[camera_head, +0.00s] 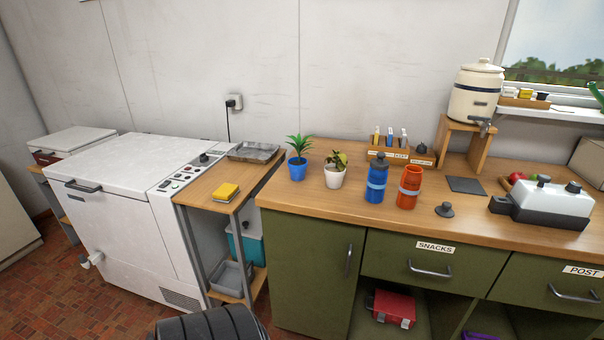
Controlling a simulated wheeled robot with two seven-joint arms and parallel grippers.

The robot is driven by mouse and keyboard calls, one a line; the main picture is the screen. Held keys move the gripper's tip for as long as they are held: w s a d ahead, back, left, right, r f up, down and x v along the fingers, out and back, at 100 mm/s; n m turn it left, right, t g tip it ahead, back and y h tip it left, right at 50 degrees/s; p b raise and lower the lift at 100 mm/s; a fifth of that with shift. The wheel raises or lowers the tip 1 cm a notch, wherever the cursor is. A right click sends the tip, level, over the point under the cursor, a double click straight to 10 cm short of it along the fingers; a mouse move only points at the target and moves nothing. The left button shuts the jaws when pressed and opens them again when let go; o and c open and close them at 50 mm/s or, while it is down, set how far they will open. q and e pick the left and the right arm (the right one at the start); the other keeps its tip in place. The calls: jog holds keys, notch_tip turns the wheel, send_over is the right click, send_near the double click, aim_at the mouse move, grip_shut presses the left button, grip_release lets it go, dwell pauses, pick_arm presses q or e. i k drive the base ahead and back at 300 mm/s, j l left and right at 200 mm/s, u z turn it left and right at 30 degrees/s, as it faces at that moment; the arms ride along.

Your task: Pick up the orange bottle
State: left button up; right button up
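The orange bottle (409,188) stands upright on the wooden counter, with an open top and a light band around it. A blue bottle (377,180) with a dark cap stands close to its left. A dark cap-like piece (445,210) lies on the counter to the right of the orange bottle. Neither of my grippers is in view. A dark ribbed part at the bottom edge may be mine; I cannot tell which part it is.
Two potted plants, one in a blue pot (298,168) and one in a white pot (335,177), stand left of the bottles. An organizer (400,156) is behind them. A grey-white lidded box (541,203) and a dark mat (466,185) are to the right. The counter's front edge is clear.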

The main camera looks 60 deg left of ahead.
aim_at(409, 187)
jog(key=u, duration=1.65)
